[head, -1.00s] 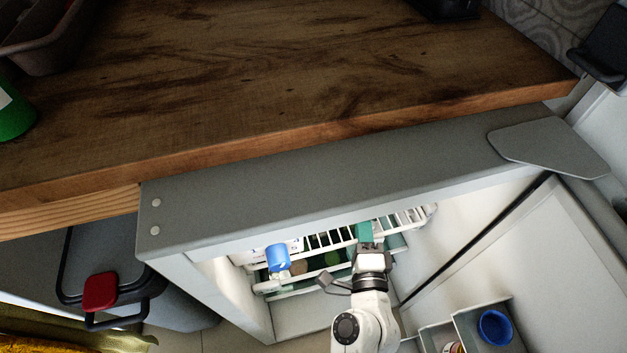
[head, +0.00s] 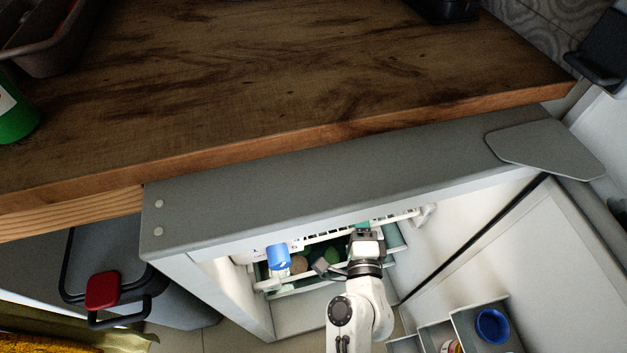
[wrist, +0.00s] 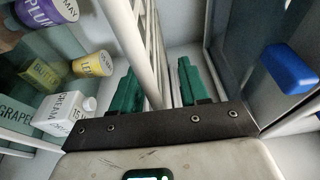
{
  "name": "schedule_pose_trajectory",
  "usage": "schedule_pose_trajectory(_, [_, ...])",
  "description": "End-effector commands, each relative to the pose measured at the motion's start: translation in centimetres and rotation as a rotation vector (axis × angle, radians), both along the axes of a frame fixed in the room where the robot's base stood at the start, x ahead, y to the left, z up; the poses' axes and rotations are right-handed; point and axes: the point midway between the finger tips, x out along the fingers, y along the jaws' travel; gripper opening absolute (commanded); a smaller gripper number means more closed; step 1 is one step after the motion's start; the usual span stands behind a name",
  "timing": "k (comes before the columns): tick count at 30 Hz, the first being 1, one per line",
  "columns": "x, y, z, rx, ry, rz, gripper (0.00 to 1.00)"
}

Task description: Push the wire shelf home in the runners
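The white wire shelf (head: 400,217) lies inside the open grey fridge, under its top, with its front rail and slats partly visible. In the wrist view its white rods (wrist: 140,45) run up between my fingers. My gripper (head: 362,226) is at the shelf's front, right of its middle. In the wrist view its two green fingers (wrist: 158,88) stand apart on either side of the rods, with a gap at the right finger. I cannot tell whether either finger touches the shelf. The runners are not clearly visible.
A blue-topped item (head: 278,257) stands at the shelf's left. A cream carton (wrist: 66,112) and yellow cup (wrist: 93,65) show in the wrist view, with a blue object (wrist: 289,68) at right. The open fridge door has bins (head: 470,325). A wooden counter (head: 280,90) overhangs above.

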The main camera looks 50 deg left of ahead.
Motion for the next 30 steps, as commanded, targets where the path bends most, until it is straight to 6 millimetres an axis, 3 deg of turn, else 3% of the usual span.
schedule_pose_trajectory(11, [-0.5,-0.6,-0.3,-0.003,0.002,0.000,0.46])
schedule_pose_trajectory(24, [-4.9,-6.5,-0.4,-0.001,0.002,-0.002,0.46])
schedule_pose_trajectory(30, [-6.3,-8.2,-0.2,-0.002,0.001,-0.001,0.46])
